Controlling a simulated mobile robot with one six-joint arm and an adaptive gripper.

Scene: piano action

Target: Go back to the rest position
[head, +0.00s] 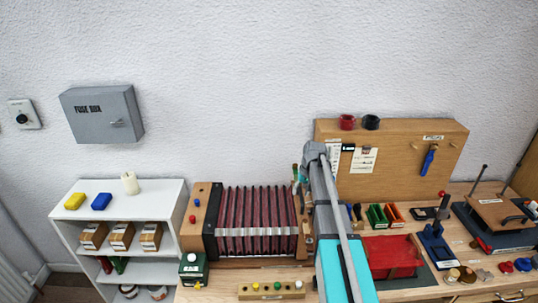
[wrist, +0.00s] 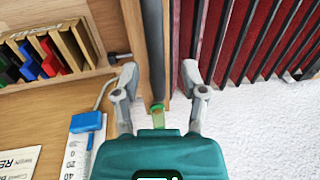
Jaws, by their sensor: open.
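My gripper (wrist: 160,78) is open in the wrist view, its two grey fingers spread apart. Nothing is clasped between the fingertips. A small green piece (wrist: 158,116) shows between the finger bases; I cannot tell what it belongs to. In the head view my grey and teal arm reaches up past the right end of the piano action, and the fingers cannot be made out there. The piano action (head: 255,208), with dark red slats and a pale cross strip, lies on the bench. Its red slats and dark bars (wrist: 262,40) fill the upper right of the wrist view.
A wooden back panel (head: 402,185) stands behind my arm. A red tray (head: 392,257), a blue press (head: 436,243) and small green and orange bins (head: 385,215) are right of it. A white shelf (head: 150,195) stands left.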

